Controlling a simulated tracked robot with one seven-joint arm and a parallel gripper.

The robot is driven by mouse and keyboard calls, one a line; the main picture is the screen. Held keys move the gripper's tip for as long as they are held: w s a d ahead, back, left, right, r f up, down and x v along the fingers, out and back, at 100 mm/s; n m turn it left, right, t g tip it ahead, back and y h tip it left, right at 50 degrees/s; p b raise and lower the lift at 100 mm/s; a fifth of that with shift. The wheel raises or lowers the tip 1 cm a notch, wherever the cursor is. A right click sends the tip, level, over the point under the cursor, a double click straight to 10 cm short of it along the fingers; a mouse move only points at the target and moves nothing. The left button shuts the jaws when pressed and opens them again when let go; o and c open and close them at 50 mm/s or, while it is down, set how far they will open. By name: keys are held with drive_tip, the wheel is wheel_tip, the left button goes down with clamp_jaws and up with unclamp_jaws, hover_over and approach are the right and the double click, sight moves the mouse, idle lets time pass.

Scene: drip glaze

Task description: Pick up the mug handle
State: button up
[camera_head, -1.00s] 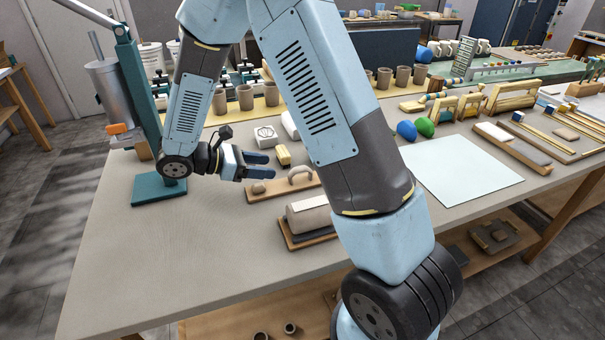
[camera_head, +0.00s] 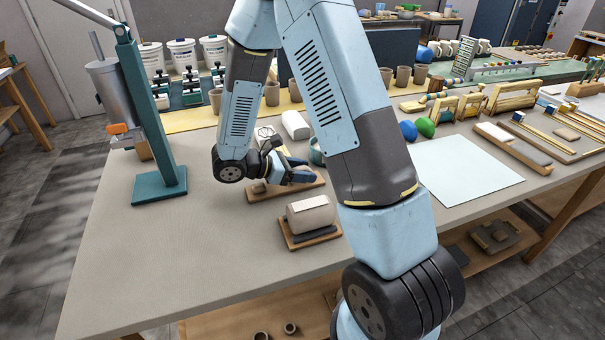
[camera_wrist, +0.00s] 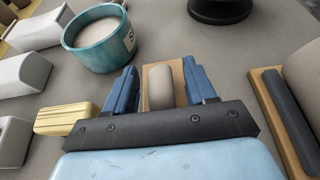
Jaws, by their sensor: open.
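The mug handle (camera_wrist: 159,86) is a pale beige, rounded clay piece on a small wooden board (camera_head: 303,191). In the wrist view it lies between the two blue fingers of my gripper (camera_wrist: 160,80), with a gap showing on either side. The fingers are open. In the head view my gripper (camera_head: 303,174) is low over the board and hides the handle. A small beige lump (camera_head: 259,188) shows at the board's left end. I cannot tell whether the fingers touch the board.
A teal glaze pot (camera_head: 315,152) stands behind the board, also near in the wrist view (camera_wrist: 92,52). A yellow sponge-like block (camera_wrist: 65,118) lies left of my gripper. The table's left front is clear.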

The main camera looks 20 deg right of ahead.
drive_tip(key=shift+d+f, duration=0.25)
drive_tip(key=shift+d, duration=0.4)
drive_tip(key=shift+c, duration=0.2)
clamp_jaws()
